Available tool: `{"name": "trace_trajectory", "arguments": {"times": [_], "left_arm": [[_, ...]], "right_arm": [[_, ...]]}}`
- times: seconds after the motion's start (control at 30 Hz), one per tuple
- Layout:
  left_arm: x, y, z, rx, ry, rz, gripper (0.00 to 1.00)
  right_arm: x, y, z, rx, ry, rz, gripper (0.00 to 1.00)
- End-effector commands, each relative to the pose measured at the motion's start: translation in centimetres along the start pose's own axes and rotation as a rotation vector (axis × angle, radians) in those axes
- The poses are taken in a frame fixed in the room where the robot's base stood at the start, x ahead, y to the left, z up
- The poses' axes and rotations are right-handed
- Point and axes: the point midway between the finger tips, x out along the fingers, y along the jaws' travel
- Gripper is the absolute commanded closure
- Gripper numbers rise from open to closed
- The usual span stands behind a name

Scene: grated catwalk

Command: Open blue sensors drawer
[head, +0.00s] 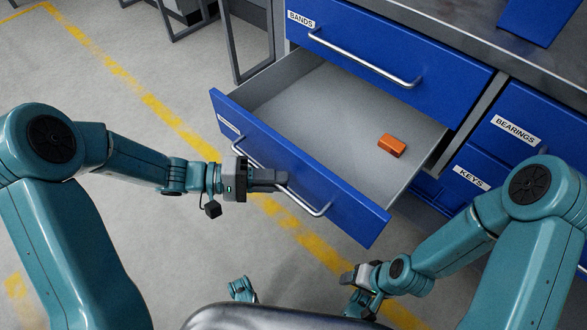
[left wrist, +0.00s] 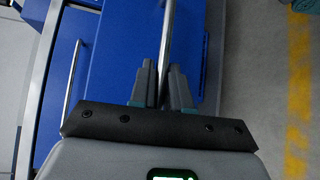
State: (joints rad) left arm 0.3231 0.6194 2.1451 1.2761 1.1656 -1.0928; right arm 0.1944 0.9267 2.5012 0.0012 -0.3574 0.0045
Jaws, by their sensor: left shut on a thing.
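A blue drawer (head: 350,212) stands pulled far out of the cabinet in the head view, its grey inside showing. The label (head: 229,125) on its front is too small and slanted to read. My left gripper (head: 277,180) is shut on the drawer's silver bar handle (head: 308,206). In the left wrist view the handle (left wrist: 167,35) runs between the two fingers of my left gripper (left wrist: 163,82). My right gripper (head: 360,281) is low at the lower right, apart from the drawer; its fingers are too small to judge.
An orange block (head: 391,146) lies inside the open drawer. The closed drawer marked BANDS (head: 430,60) is above it. Drawers marked BEARINGS (head: 545,120) and KEYS (head: 465,190) are to the right. Grey floor with yellow lines (head: 160,108) is clear at left.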

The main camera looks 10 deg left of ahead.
Motion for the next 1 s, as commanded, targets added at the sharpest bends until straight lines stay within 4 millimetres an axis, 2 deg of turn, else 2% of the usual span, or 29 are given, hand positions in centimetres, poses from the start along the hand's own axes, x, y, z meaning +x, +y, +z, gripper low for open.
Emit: {"name": "trace_trajectory", "arguments": {"times": [0.2, 0.4, 0.87, 0.9, 0.93, 0.97, 1.0], "left_arm": [[-2.6, -0.7, 2.5, -0.002, -0.003, 0.002, 1.0], [-3.8, -1.0, 3.7, 0.001, -0.003, 0.002, 1.0], [-4.0, -1.1, 4.3, 0.001, -0.002, 0.001, 1.0], [-4.0, -1.1, 4.3, 0.001, -0.001, 0.001, 0.8], [-4.0, -1.1, 4.3, 0.001, -0.001, 0.001, 0.7], [-4.0, -1.1, 4.3, 0.001, -0.001, 0.001, 0.65], [-4.0, -1.1, 4.3, 0.001, -0.001, 0.001, 0.65]], "right_arm": [[0.4, 0.2, -0.1, 0.003, 0.003, 0.0, 0.4], [0.5, 0.3, -0.1, 0.004, 0.004, 0.0, 0.4], [0.5, 0.3, -0.1, 0.004, 0.004, 0.0, 0.4], [0.5, 0.3, -0.1, 0.004, 0.004, 0.0, 0.4], [0.5, 0.3, -0.1, 0.004, 0.004, 0.0, 0.4], [0.5, 0.3, -0.1, 0.004, 0.004, 0.0, 0.4], [0.5, 0.3, -0.1, 0.004, 0.004, 0.0, 0.4]]}}
